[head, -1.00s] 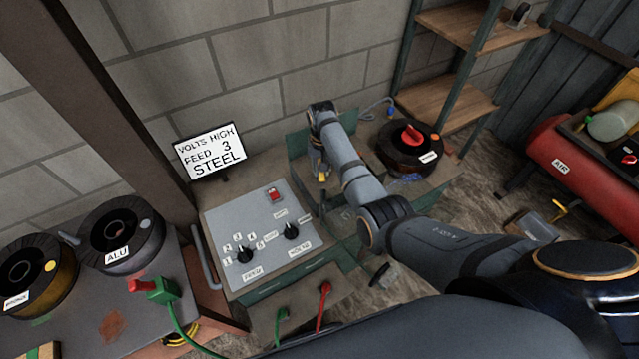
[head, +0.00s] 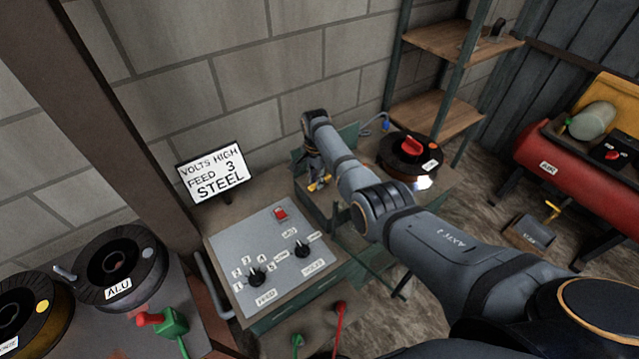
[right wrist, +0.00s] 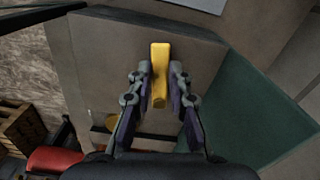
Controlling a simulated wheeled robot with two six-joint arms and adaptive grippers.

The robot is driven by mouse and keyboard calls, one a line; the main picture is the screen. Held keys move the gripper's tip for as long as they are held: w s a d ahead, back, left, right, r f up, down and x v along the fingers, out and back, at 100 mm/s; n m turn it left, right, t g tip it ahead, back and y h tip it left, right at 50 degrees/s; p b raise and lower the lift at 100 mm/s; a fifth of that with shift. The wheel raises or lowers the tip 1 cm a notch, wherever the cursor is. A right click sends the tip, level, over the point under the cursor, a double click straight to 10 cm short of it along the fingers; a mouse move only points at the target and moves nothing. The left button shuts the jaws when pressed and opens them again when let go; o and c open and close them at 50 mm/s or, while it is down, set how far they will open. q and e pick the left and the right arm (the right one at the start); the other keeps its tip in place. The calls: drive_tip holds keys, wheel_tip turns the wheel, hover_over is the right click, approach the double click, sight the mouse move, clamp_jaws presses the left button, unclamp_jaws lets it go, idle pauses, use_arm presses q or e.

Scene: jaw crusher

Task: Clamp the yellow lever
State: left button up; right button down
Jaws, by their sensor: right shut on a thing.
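The yellow lever (right wrist: 160,60) is a short bar in the middle of the right wrist view. My right gripper (right wrist: 160,82) is shut on it, with one finger along each side. In the head view the yellow lever (head: 319,185) shows as a small patch beneath my right gripper (head: 315,168), which mostly hides it, at the green-sided machine. My left gripper is in neither view now.
Left of my right arm is a grey panel (head: 268,262) with knobs and a red switch. A screen (head: 212,172) behind it reads VOLTS HIGH, FEED 3, STEEL. A spool (head: 405,170) with a red knob stands right of the arm. A red AIR tank (head: 560,155) is at right.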

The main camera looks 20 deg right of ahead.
drive_tip(key=shift+w+a+f+m+b, duration=0.1)
drive_tip(key=shift+w+a+m+b, duration=0.2)
drive_tip(key=shift+m+b, duration=0.5)
drive_tip(key=shift+w+m, duration=0.1)
drive_tip(key=shift+m, duration=0.3)
drive_tip(key=c, duration=1.2)
unclamp_jaws()
drive_tip(key=shift+w+r, duration=0.1)
drive_tip(key=shift+r, duration=0.25)
wheel_tip(320, 180, up, 12)
drive_tip(key=shift+f, duration=0.25)
